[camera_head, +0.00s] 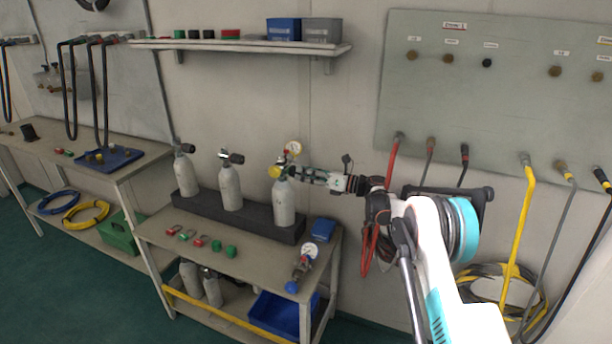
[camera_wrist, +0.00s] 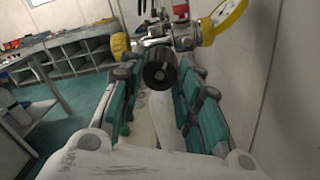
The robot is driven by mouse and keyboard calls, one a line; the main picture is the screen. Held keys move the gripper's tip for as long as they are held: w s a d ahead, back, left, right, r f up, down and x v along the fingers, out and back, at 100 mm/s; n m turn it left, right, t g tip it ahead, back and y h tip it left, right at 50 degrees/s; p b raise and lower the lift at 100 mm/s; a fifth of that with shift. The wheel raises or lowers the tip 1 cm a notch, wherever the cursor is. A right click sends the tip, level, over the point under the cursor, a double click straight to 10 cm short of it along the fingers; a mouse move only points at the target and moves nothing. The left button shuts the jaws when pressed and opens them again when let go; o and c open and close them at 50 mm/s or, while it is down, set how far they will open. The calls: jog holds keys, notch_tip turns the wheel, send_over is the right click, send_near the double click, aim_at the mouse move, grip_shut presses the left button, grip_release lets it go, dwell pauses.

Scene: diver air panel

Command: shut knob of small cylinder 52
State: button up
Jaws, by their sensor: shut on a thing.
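Three small pale cylinders stand upright in a dark rack (camera_head: 255,219) on the bench; their numbers cannot be read. My gripper (camera_head: 291,173) is at the valve of the right cylinder (camera_head: 284,204), reaching in from the right. This valve carries a yellow-rimmed gauge (camera_head: 293,149) and a yellow part (camera_head: 275,172). In the wrist view, a round black knob (camera_wrist: 160,72) lies between the teal fingers of my gripper (camera_wrist: 160,80), which is shut on it. The fingers partly hide the valve and cylinder top. The middle cylinder (camera_head: 231,188) and left cylinder (camera_head: 186,175) have dark knobs.
A shelf (camera_head: 240,46) hangs above. A wall panel (camera_head: 500,115) with hanging hoses is at right.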

jog(key=m, duration=1.1)
jog(key=shift+f+m+t, duration=0.1)
jog(key=shift+m+t, duration=0.2)
dwell(0.4)
jog(key=o, duration=1.1)
jog(key=v, duration=1.2)
